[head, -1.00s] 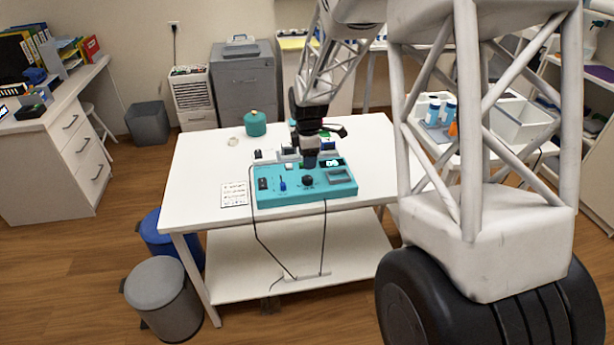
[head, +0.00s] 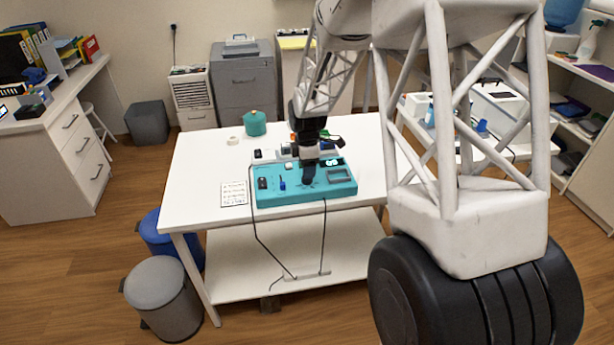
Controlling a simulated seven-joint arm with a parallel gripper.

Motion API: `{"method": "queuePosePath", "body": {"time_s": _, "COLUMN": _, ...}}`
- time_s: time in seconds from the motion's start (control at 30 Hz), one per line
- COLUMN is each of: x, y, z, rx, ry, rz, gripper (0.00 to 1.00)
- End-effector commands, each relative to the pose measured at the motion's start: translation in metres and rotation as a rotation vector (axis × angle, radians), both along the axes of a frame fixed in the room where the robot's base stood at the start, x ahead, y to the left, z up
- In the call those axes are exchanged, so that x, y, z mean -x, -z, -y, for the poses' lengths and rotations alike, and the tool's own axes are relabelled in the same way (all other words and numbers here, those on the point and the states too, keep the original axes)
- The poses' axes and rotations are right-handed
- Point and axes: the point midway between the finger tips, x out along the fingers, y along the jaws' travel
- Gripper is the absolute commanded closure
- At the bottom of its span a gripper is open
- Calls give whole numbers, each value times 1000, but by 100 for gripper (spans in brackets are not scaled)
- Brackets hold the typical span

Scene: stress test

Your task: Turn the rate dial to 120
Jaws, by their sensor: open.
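The teal control box (head: 290,196) lies on the white table. It has a black rocker switch (head: 262,183), a blue lever (head: 282,184) and a small lit display (head: 333,161) at its back right. My gripper (head: 308,179) points down at the middle of the box's top, where the black dial stood in view earlier. The gripper now covers the dial, so its setting and any contact are hidden. The jaws are open. The display's digits are too small to read.
A printed card (head: 234,194) lies left of the box. A teal lidded pot (head: 255,123) and a tape-like ring (head: 233,141) stand farther back. Small items crowd the box's rear edge. Cables (head: 256,235) hang off the table's front.

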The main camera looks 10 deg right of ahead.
Motion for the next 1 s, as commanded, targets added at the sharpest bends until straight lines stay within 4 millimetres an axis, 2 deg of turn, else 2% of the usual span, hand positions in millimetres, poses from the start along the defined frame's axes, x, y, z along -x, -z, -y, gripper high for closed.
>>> {"method": "queuePosePath", "body": {"time_s": 0.1, "x": 0, "y": 16, "z": 0, "rx": 0, "ry": 0, "rz": -2, "gripper": 41}}
{"method": "queuePosePath", "body": {"time_s": 0.33, "x": 0, "y": 35, "z": 0, "rx": 0, "ry": 0, "rz": -1, "gripper": 41}}
{"method": "queuePosePath", "body": {"time_s": 0.8, "x": 0, "y": 42, "z": 0, "rx": 0, "ry": 0, "rz": -1, "gripper": 41}}
{"method": "queuePosePath", "body": {"time_s": 1.0, "x": 0, "y": 42, "z": 0, "rx": 0, "ry": 0, "rz": 0, "gripper": 71}}
